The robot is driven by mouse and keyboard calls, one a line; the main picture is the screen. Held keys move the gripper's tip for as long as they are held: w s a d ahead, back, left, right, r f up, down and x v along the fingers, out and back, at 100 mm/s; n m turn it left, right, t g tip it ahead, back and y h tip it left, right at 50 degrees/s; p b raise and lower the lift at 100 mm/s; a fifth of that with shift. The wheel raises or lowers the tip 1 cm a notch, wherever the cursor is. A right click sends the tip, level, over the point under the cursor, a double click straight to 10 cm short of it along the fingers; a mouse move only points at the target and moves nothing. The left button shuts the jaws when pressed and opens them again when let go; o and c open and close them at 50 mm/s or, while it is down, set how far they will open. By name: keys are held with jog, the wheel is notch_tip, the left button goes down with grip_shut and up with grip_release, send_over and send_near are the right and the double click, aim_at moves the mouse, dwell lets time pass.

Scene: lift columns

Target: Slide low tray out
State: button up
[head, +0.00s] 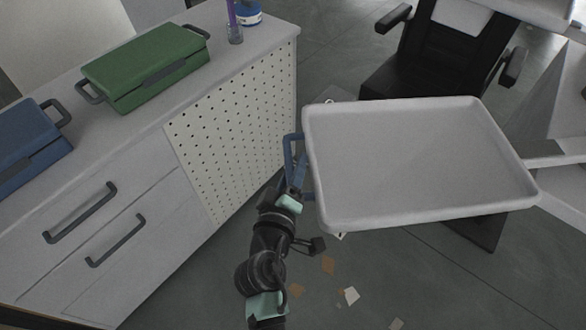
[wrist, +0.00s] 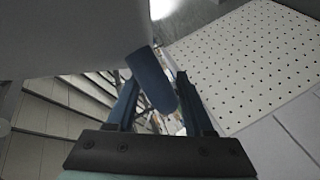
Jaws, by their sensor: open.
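A pale grey tray (head: 420,165) with a raised rim shows right of centre in the head view, above the floor. A blue handle-like piece (head: 288,150) is at its left edge. My gripper (head: 298,178) is at that left edge, low beside the tray. In the wrist view, my gripper (wrist: 157,80) is open, its two dark blue fingers apart. A blue bar (wrist: 150,78) shows between the fingers, slanting; I cannot tell whether they touch it. The tray's grey underside or side (wrist: 70,35) fills the upper left there. What supports the tray is mostly hidden.
A grey cabinet (head: 60,235) with dark drawer handles and a perforated panel (head: 235,130) stands left of my arm. A green case (head: 145,65), a blue case (head: 30,140) and a cup (head: 234,30) are on top. A black chair (head: 430,65) is behind the tray. Scraps (head: 350,296) lie on the floor.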

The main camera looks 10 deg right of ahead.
jog(key=b+v, duration=0.1)
jog(key=v, duration=1.2)
jog(key=shift+b, duration=0.4)
jog(key=shift+r, duration=0.1)
